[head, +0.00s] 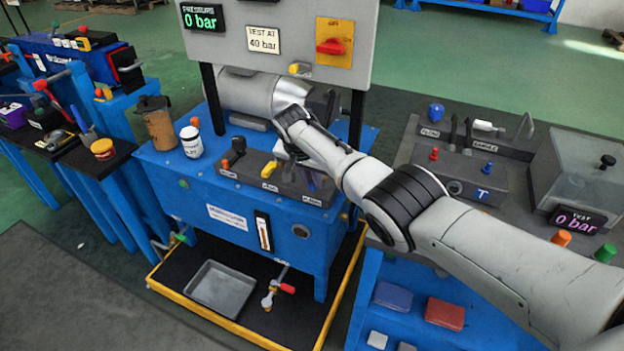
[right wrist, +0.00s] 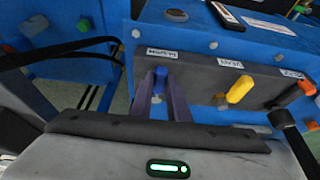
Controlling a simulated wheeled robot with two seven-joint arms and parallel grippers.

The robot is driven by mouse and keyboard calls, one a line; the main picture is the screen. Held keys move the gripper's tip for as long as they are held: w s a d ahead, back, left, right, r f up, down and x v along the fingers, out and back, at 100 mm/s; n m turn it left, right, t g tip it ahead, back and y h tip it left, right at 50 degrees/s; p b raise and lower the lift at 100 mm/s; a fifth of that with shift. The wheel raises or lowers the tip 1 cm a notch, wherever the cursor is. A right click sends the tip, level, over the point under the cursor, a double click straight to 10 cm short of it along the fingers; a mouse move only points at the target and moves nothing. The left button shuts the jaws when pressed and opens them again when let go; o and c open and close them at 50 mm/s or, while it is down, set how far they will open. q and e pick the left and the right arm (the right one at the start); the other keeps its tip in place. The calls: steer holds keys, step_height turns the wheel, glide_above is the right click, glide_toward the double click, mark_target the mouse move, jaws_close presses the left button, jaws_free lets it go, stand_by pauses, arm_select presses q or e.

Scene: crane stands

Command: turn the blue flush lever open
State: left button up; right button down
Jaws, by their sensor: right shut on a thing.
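The blue flush lever (right wrist: 160,74) stands at the end of a dark valve block (right wrist: 210,82), under a white label. In the right wrist view my right gripper (right wrist: 160,92) has one finger on each side of the lever and is shut on it. In the head view the gripper (head: 297,172) reaches down over the right end of the valve block (head: 232,184). Only a little of the blue lever (head: 311,184) shows there. The lever's lower part is hidden. My left gripper is not in view.
A yellow lever (head: 269,169) sits close beside my gripper on the same block, with an orange knob (head: 225,164) farther left. A grey panel (head: 280,40) rises behind, its display reading 0 bar. A white jar (head: 191,142) and a brown jug (head: 158,125) stand left.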

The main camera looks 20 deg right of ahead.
steer(key=c, duration=1.7)
jaws_free()
